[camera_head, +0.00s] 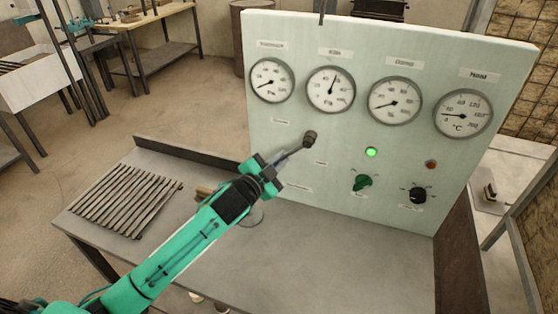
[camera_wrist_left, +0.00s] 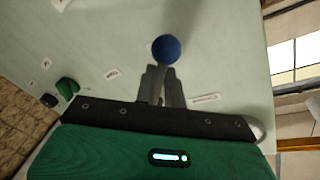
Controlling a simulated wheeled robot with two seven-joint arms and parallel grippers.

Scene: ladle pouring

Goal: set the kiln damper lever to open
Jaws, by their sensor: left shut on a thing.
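The damper lever stands out from the pale green panel (camera_head: 345,165), left of the lamps. In the head view a dark brown stub (camera_head: 310,138) shows just past my fingertips; I cannot tell whether it is the lever's knob or its mount. In the left wrist view a blue round knob (camera_wrist_left: 166,49) sits just beyond my fingers. My left gripper (camera_head: 285,161) reaches up to the lever from the lower left. In the left wrist view its fingers (camera_wrist_left: 162,88) are closed together below the knob, shut on the lever. Small labels surround it, too blurred to read.
A row of dials (camera_head: 331,90) spans the panel's top. A green lamp (camera_head: 371,152), red lamp (camera_head: 431,165), green knob (camera_head: 362,182) and black knob (camera_head: 418,195) are to the right. A slatted rack (camera_head: 125,200) lies on the bench's left. The front bench is mostly clear.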

